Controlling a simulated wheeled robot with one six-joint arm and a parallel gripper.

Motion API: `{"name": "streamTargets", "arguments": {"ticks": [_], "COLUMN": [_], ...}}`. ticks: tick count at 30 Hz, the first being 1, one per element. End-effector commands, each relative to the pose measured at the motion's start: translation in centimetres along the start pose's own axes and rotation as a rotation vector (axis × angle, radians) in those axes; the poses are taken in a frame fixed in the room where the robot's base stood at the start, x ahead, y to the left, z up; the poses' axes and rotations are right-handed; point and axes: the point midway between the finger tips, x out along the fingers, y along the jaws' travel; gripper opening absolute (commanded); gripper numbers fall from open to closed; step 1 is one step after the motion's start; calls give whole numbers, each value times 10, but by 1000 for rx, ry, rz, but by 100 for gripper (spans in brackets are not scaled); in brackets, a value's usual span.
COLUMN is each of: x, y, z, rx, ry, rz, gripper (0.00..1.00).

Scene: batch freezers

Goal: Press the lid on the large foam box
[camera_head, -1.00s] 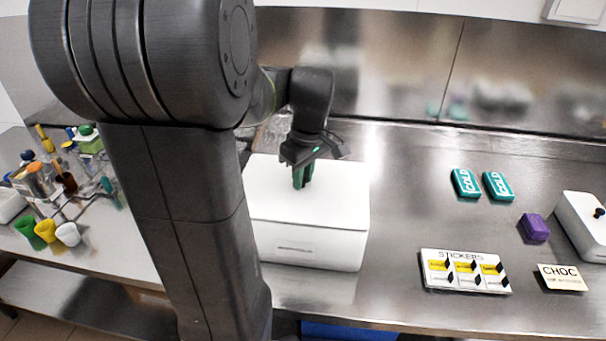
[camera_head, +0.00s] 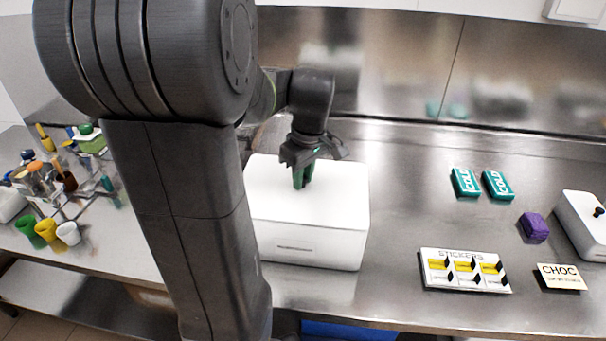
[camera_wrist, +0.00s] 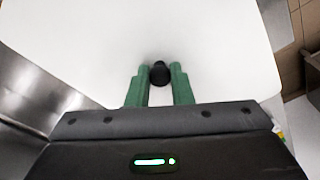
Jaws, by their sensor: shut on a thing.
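My gripper (camera_head: 302,180) points down over the middle of the lid. In the wrist view the green fingers (camera_wrist: 159,78) are closed on a small black knob (camera_wrist: 160,73) on the white lid (camera_wrist: 220,40). In the head view the fingers hide the knob. My arm covers the box's left side.
To the right lie two teal COLD packs (camera_head: 481,184), a purple block (camera_head: 534,228), a STICKERS board (camera_head: 465,271), a CHOC card (camera_head: 561,277) and a smaller white box (camera_head: 585,225). Cups (camera_head: 46,229) and tools crowd the left.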

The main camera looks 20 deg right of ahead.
Motion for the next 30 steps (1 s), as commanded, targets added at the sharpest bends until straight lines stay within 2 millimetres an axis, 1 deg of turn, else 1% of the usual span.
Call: {"name": "streamTargets", "arguments": {"ticks": [7, 8, 9, 11, 12, 17, 18, 20, 21, 30], "x": [0, 0, 0, 0, 0, 0, 0, 0, 0, -1], "y": [0, 0, 0, 0, 0, 0, 0, 0, 0, 0], "z": [0, 0, 0, 0, 0, 0, 0, 0, 0, 0], "rx": [0, 0, 0, 0, 0, 0, 0, 0, 0, 0], "ry": [0, 0, 0, 0, 0, 0, 0, 0, 0, 0], "rz": [0, 0, 0, 0, 0, 0, 0, 0, 0, 0], "gripper": [0, 22, 30, 41, 45, 45, 47, 59, 67, 67]}}
